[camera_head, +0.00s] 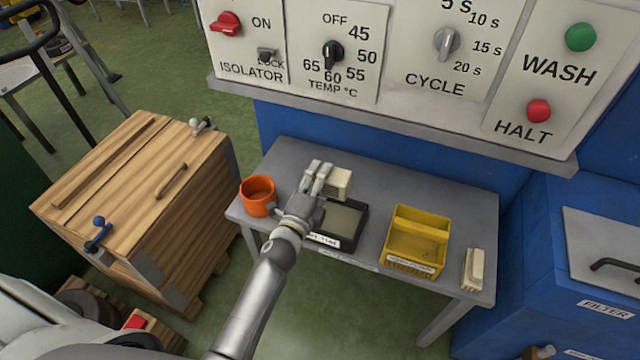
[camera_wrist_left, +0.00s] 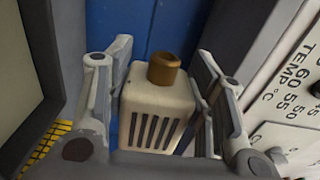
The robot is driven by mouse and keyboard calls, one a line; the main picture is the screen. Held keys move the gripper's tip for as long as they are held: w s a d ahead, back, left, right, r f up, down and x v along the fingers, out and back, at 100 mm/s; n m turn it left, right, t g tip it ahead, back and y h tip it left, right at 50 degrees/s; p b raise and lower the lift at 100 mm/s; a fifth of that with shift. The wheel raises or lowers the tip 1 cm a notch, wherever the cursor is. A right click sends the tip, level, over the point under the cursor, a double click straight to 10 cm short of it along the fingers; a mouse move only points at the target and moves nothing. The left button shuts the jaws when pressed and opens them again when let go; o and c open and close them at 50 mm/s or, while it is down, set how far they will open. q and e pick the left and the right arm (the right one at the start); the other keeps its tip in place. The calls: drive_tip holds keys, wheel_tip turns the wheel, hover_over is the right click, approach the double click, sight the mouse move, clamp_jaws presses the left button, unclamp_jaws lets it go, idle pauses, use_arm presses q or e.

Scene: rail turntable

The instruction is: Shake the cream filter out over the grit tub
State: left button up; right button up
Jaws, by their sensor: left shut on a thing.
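My left gripper (camera_head: 322,180) is shut on a cream filter (camera_head: 339,182), a slotted block held above the dark tray on the bench. In the left wrist view the filter (camera_wrist_left: 155,112) sits between the two fingers, with a brown knob on one end and dark slots on its face. The dark tray (camera_head: 348,243) has a pale inside and a front label I cannot read clearly. To its right is a yellow bin (camera_head: 408,259) with a label too small to read. I cannot tell by label which is the grit tub. My right gripper is not in view.
An orange cup (camera_head: 257,203) stands left of the tray. Another cream block (camera_head: 473,269) lies at the right end of the grey bench (camera_head: 463,205). A control panel (camera_head: 400,85) overhangs the back. A wooden crate (camera_head: 150,190) stands at left, a blue cabinet (camera_head: 545,240) at right.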

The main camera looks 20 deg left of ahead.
sight(330, 181)
use_arm(q)
drive_tip(key=m, duration=0.1)
drive_tip(key=r+m+b, duration=0.1)
drive_tip(key=shift+a+m, duration=0.1)
drive_tip(key=shift+m, duration=0.3)
drive_tip(key=m, duration=0.2)
drive_tip(key=shift+r+m, duration=0.25)
drive_tip(key=shift+m, duration=0.05)
drive_tip(key=shift+d+r+m+p, duration=0.25)
drive_tip(key=shift+m+p, duration=0.1)
drive_tip(key=shift+m, duration=0.55)
drive_tip(key=m, duration=0.2)
drive_tip(key=m+p, duration=0.1)
drive_tip(key=shift+d+r+m, duration=0.2)
drive_tip(key=shift+r+m, duration=0.1)
drive_tip(key=shift+m, duration=0.1)
drive_tip(key=m, duration=0.2)
drive_tip(key=d+m+p, duration=0.1)
drive_tip(key=m, duration=0.1)
drive_tip(key=shift+r+m+p, duration=0.15)
drive_tip(key=shift+m+p, duration=0.15)
drive_tip(key=shift+m, duration=0.1)
drive_tip(key=shift+s+d+m, duration=0.1)
drive_tip(key=shift+d+m, duration=0.05)
drive_tip(key=shift+m, duration=1.05)
